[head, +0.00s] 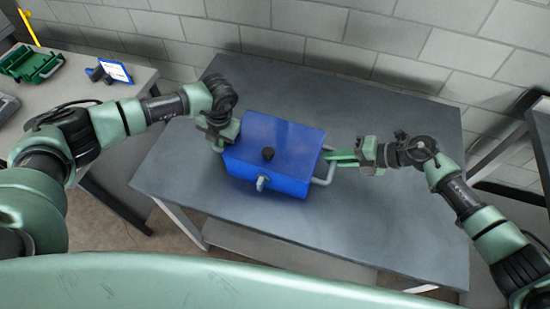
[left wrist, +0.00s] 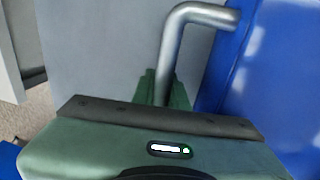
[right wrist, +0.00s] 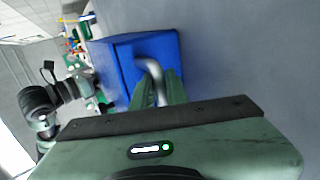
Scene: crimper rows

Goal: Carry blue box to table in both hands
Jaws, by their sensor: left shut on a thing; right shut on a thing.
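The blue box (head: 270,145) has a dark knob on its lid, a grey latch on its front and a metal handle on each side. In the head view it is over the grey table (head: 380,130); I cannot tell whether it touches the top. My left gripper (head: 222,140) is shut on the left handle, which shows in the left wrist view (left wrist: 172,50). My right gripper (head: 335,157) is shut on the right handle, which shows in the right wrist view (right wrist: 153,75). The fingertips are partly hidden behind the gripper bodies in the wrist views.
A second table (head: 130,80) at the left holds a green tray (head: 32,65) and a small item with a blue-edged card (head: 115,72). A white block wall (head: 420,45) stands behind. The grey tabletop is otherwise clear. Dark furniture (head: 540,130) stands at the right edge.

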